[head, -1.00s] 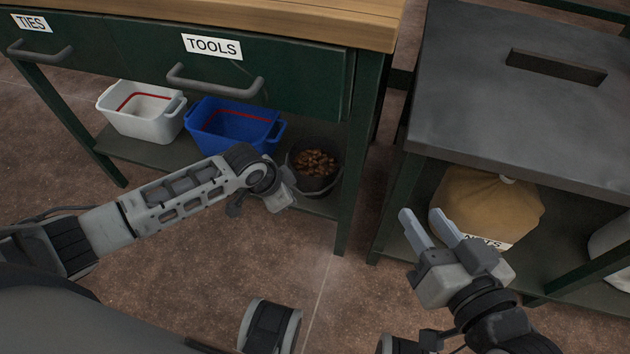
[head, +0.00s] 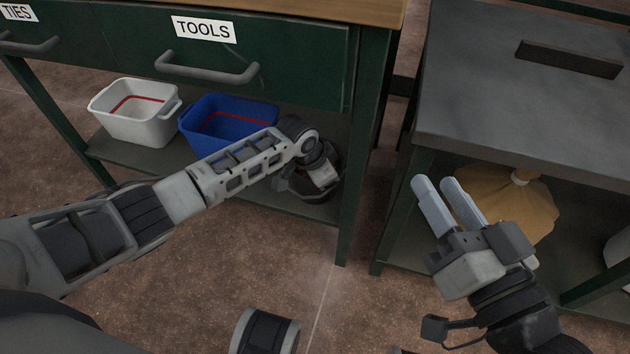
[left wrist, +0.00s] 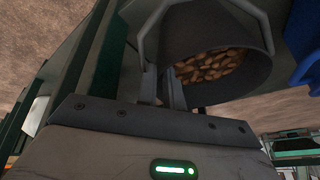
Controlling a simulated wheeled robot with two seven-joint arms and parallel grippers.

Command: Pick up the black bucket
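The black bucket (head: 312,196) stands on the lower shelf of the workbench, right of the blue bin. My left arm covers most of it in the head view. In the left wrist view the bucket (left wrist: 215,92) shows brown lumps inside and a grey handle (left wrist: 255,16). My left gripper (left wrist: 162,82) is at the bucket's side, its fingers a little apart close to the handle. I cannot tell whether they touch it. My right gripper (head: 437,185) is open and empty, in front of the tan sack under the grey-topped table.
A white bin (head: 150,128) and a blue bin (head: 245,108) stand on the same shelf (head: 110,150). The TOOLS drawer (head: 300,75) overhangs them, and a green bench leg (head: 347,220) stands right of the bucket. The tan sack (head: 535,205) sits under the grey-topped table (head: 480,90).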

